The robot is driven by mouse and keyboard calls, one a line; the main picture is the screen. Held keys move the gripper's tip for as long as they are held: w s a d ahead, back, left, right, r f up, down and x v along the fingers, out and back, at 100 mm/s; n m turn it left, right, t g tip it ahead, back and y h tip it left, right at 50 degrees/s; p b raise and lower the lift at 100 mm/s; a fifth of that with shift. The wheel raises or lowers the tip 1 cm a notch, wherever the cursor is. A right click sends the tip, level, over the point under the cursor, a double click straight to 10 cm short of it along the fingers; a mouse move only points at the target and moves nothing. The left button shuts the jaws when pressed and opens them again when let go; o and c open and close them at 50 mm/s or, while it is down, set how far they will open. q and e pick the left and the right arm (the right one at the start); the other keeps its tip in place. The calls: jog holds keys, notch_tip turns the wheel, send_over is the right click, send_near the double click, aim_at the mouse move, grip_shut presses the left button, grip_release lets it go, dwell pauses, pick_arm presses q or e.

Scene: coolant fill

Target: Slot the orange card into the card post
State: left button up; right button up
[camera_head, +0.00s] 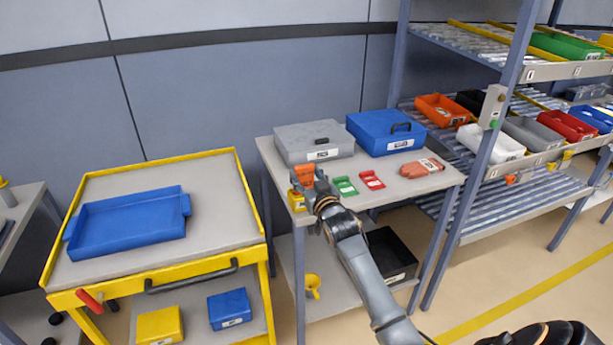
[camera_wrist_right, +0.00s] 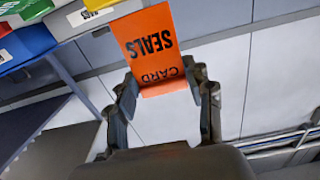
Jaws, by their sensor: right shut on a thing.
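The orange card (camera_head: 304,173) is held up at the front left corner of the grey work table. In the right wrist view the orange card (camera_wrist_right: 150,45) shows the upside-down words "SEALS" and "CARD". My right gripper (camera_head: 318,190) is shut on its edge, with the card between the two fingertips (camera_wrist_right: 166,90). A yellow block (camera_head: 297,202), which looks like the card post, is at the table's left corner just below the card. The gripper partly hides it, and I cannot tell whether card and post touch. My left gripper is not in view.
A green card (camera_head: 345,186) and a red card (camera_head: 372,180) lie right of the gripper. A grey case (camera_head: 300,140), a blue case (camera_head: 375,130) and an orange packet (camera_head: 422,168) are on the table too. A yellow-edged cart (camera_head: 220,195) stands left, a shelf rack right.

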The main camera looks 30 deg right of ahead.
jog(key=shift+f+b, duration=1.75)
jog(key=shift+f, duration=1.1)
jog(key=o, duration=0.9)
jog(key=v, duration=1.2)
